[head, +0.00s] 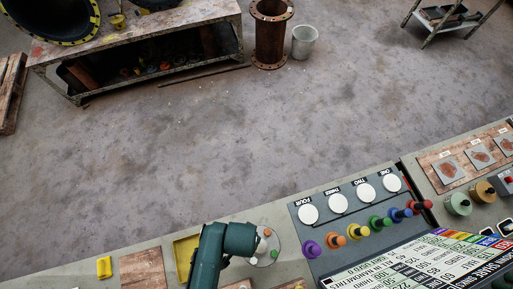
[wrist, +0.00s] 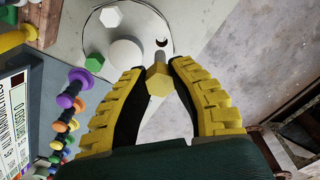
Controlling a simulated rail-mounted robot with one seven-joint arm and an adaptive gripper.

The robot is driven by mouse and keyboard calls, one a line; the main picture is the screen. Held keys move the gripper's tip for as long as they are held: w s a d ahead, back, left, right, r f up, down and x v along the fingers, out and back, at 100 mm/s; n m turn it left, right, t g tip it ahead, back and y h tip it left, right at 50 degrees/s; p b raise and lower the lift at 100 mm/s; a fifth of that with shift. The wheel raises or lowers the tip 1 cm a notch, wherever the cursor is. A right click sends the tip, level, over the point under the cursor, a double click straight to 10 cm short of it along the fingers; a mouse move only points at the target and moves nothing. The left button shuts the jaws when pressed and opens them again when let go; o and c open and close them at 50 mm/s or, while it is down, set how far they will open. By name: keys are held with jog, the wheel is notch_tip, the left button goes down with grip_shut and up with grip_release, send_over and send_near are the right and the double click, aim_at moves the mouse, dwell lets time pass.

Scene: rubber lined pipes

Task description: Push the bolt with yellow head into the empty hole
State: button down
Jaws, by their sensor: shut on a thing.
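My gripper (wrist: 156,70) has yellow ribbed fingers with black pads. It is shut on the bolt with yellow head (wrist: 159,82), near the fingertips. The bolt's grey shank points towards the round plate. The dark empty hole (wrist: 161,42) shows just beyond the shank, which looks apart from it. The round plate (wrist: 146,20) also carries a white bolt, a green bolt (wrist: 94,62) and a large white central knob (wrist: 125,55). In the head view the plate (head: 262,258) is partly hidden by my arm, and my gripper is hidden there.
A panel (head: 345,228) with white buttons and several coloured knobs lies right of the plate. A yellow tray (head: 184,252) and a small yellow block (head: 104,267) are on the console to the left. The floor beyond is open.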

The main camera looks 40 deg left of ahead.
jog(key=shift+a, duration=0.15)
jog(key=shift+n, duration=0.4)
notch_tip(320, 180, down, 9)
jog(key=b, duration=0.4)
dwell(0.8)
jog(key=shift+f, duration=0.5)
dwell(0.3)
jog(key=c, duration=1)
grip_release()
jog(key=shift+a, duration=0.1)
jog(key=shift+c, duration=0.2)
jog(key=shift+r, duration=0.1)
